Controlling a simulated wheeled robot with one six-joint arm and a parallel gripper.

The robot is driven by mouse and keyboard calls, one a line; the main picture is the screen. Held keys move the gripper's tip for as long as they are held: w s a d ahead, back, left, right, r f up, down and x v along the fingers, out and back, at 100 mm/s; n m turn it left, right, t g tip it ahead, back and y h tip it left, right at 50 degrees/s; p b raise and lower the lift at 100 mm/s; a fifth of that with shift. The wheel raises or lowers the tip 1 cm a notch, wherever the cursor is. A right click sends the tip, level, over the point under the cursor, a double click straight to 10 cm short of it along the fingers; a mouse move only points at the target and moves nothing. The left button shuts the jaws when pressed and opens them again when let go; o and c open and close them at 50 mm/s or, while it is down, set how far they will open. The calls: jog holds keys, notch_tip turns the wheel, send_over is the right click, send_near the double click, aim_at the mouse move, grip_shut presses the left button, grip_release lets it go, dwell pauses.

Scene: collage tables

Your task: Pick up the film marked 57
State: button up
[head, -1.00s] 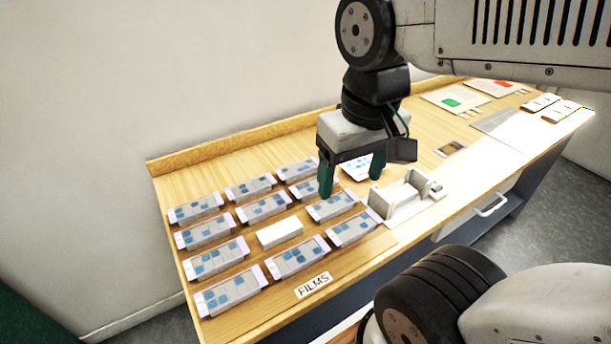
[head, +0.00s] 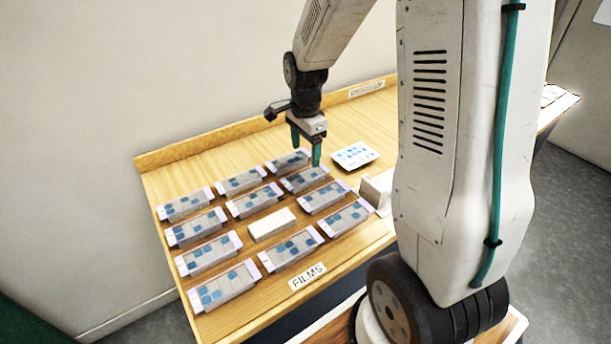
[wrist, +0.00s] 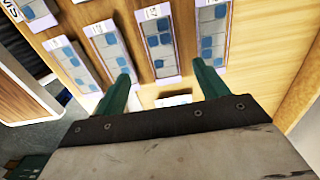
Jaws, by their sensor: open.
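Several films, pale strips with blue squares and lilac ends, lie in rows on the wooden table. I cannot read with certainty which end label says 57. My gripper (head: 306,150) is open and empty, above the right end of the back rows. The nearest films are the back right one (head: 287,162) and the one in front of it (head: 304,180). In the wrist view, my fingers (wrist: 161,75) point at a film (wrist: 160,45) with a label at its far end. Other films lie to its left (wrist: 110,45) and right (wrist: 212,30).
A white block (head: 271,224) lies among the films. A pale sheet with blue squares (head: 355,155) lies to their right. A white holder (head: 376,190) is partly hidden by my arm. A FILMS label (head: 308,276) is at the front; a raised wooden edge (head: 220,138) runs along the back.

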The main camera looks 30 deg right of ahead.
aim_at(305, 175)
notch_tip(305, 175, down, 7)
jog(key=shift+w+d, duration=0.1)
jog(key=shift+w, duration=0.05)
jog(key=c, duration=1)
